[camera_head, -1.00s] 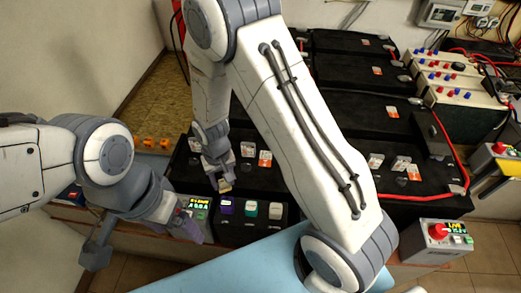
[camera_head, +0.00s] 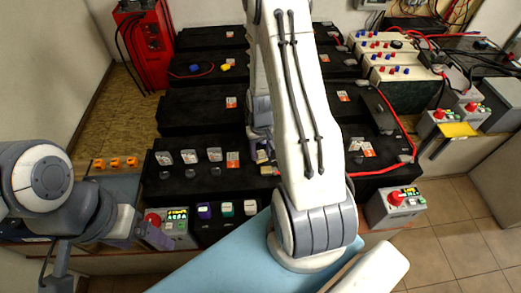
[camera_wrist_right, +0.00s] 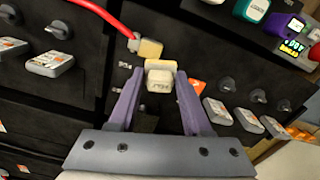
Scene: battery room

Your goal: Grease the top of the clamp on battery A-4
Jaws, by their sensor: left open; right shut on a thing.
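My right gripper (camera_head: 263,152) is over the front row of black batteries, partly hidden by my own arm. In the right wrist view its purple fingers (camera_wrist_right: 158,88) are shut on a small cream block with a tan end (camera_wrist_right: 158,78). A brass-coloured clamp (camera_wrist_right: 148,47) on a red cable lies just beyond the block's tip; I cannot tell whether they touch. Battery markings are too small to read, so I cannot tell which is A-4. My left gripper (camera_head: 152,237) is open at the lower left, by a small box with a red knob (camera_head: 175,225).
Purple, teal and white capped containers (camera_head: 227,208) stand at the front edge. Grey tags (camera_head: 188,156) and black knobs sit on the front left battery (camera_head: 160,185). A red cabinet (camera_head: 143,40) stands at the back left. A red cable (camera_head: 405,140) runs along the right.

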